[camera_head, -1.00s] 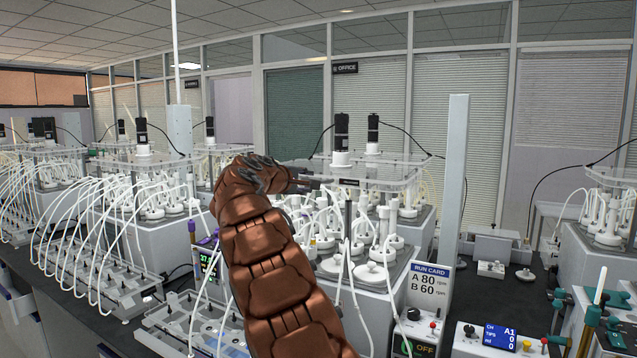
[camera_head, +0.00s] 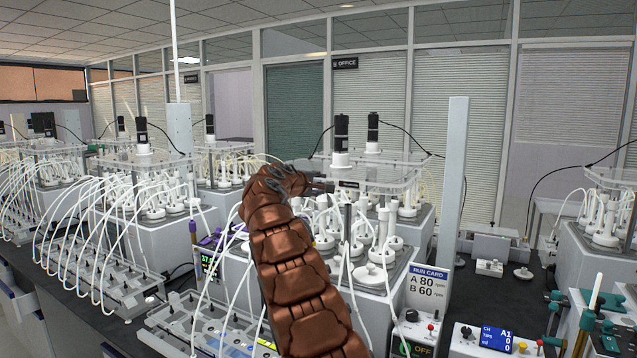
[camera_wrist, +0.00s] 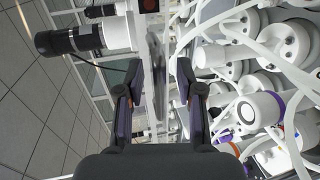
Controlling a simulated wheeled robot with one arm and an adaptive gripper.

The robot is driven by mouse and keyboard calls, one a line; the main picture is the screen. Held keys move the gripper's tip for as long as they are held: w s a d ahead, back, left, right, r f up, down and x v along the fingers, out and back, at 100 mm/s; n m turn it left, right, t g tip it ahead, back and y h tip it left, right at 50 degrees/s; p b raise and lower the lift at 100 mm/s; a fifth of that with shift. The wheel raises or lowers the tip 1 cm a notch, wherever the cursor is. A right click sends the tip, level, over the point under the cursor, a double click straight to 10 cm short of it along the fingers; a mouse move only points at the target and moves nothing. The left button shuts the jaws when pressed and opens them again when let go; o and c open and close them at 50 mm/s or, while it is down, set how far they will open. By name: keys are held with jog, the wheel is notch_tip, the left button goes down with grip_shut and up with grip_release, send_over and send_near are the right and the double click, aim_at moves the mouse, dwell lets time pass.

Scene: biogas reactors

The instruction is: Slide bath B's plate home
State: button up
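A clear plate (camera_head: 392,177) lies level on top of the middle bath, above white-capped vessels (camera_head: 385,228), with a black motor on a white hub (camera_head: 341,160). No bath letter is readable on it, so I cannot tell whether this is bath B. My gripper (camera_head: 318,185) is at the plate's left front edge, beside a small dark tag (camera_head: 348,184). In the wrist view my gripper (camera_wrist: 159,66) is open, its two dark fingers on either side of the plate's edge-on strip (camera_wrist: 158,85). Gaps seem to remain; contact is unclear.
A run card (camera_head: 428,283) reading A 80, B 60 stands at the front right, above a control box showing OFF. A tall pale post (camera_head: 452,190) rises right of the bath. White tubes (camera_head: 345,265) hang in front. Another bath (camera_head: 605,235) stands far right.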

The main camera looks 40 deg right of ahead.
grip_shut()
dwell(0.3)
dwell(0.5)
